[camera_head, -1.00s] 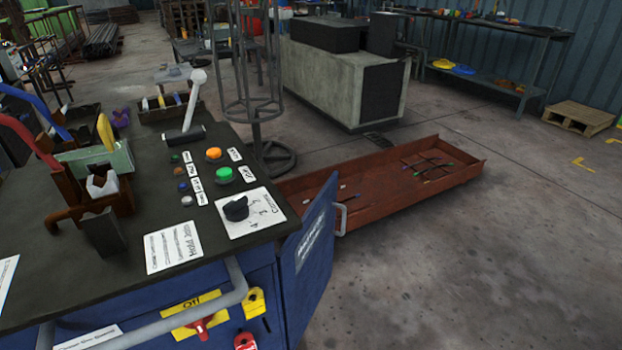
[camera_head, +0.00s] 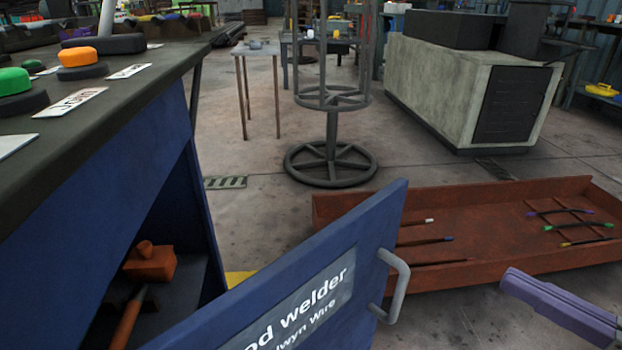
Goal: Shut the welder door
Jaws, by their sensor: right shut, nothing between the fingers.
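The blue welder door (camera_head: 350,262) stands open in the middle foreground, swung out from the blue welder cabinet (camera_head: 95,205). A grey bar handle (camera_head: 393,287) is on its right part, and a white-lettered label is on its face. Through the open side I see a dark interior with an orange tool inside. My right gripper (camera_head: 512,281), purple and grey, comes in from the lower right. It is shut and empty, to the right of the handle and apart from it. My left gripper is not in view.
A long rust-red tray (camera_head: 480,208) with several thin rods lies on the floor behind the door. A grey stand with a round base (camera_head: 331,165) is behind it. A concrete-like cabinet (camera_head: 450,88) stands at the back right.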

